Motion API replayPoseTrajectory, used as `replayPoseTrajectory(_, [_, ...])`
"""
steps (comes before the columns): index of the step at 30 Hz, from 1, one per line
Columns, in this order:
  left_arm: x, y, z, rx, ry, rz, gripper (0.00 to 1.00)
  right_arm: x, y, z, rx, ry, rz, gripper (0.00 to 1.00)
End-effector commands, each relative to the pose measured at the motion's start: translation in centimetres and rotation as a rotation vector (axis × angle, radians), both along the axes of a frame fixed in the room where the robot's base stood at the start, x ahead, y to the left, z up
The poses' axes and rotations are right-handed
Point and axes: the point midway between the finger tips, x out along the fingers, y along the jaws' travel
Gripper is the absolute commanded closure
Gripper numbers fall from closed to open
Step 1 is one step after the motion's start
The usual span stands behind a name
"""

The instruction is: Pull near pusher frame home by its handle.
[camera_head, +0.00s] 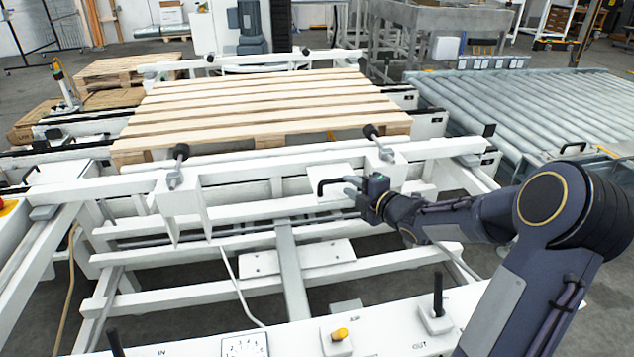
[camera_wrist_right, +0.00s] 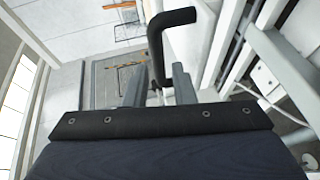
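The near pusher frame (camera_head: 240,178) is a white beam structure along the near side of the pallet (camera_head: 250,110). Its black bent handle (camera_head: 322,186) sits on a white plate near the frame's middle. My right gripper (camera_head: 351,187) comes in from the right, with its fingertips close beside the handle. In the right wrist view the handle (camera_wrist_right: 156,50) reaches down between the two grey fingers of the right gripper (camera_wrist_right: 160,85). The fingers are apart, with a visible gap on the right side of the bar. My left gripper is not in view.
Two black-tipped rods (camera_head: 180,152) and (camera_head: 370,132) stand on the frame facing the pallet. A white panel (camera_head: 340,335) with a yellow knob and black levers lies in front. A roller conveyor (camera_head: 520,105) is at the right. Wooden pallets (camera_head: 110,72) stand at the back left.

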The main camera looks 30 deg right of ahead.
Motion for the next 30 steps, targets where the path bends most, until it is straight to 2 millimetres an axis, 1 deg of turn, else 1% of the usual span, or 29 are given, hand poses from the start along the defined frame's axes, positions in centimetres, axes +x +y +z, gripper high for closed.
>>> replayPoseTrajectory(6, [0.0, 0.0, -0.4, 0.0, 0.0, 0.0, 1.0, 3.5, 0.8, -0.6, 0.004, 0.0, 0.002, 0.77])
replayPoseTrajectory(12, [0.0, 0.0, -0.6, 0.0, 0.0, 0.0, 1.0, 5.9, 1.1, -1.0, 0.005, 0.002, 0.0, 0.77])
replayPoseTrajectory(16, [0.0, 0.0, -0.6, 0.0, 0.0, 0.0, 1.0, 6.5, 1.2, -1.1, 0.005, 0.002, -0.001, 0.77])
replayPoseTrajectory(23, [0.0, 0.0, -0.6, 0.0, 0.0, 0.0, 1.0, 6.5, 1.2, -1.1, 0.005, 0.003, -0.001, 0.77])
replayPoseTrajectory(28, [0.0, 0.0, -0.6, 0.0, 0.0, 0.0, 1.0, 6.5, 1.2, -1.1, 0.004, 0.003, -0.002, 0.98])
replayPoseTrajectory(29, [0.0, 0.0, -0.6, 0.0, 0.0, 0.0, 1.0, 6.5, 1.2, -1.1, 0.004, 0.003, -0.002, 1.0])
replayPoseTrajectory(30, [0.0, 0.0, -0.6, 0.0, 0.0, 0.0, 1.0, 6.5, 1.2, -1.1, 0.004, 0.003, -0.002, 1.0])
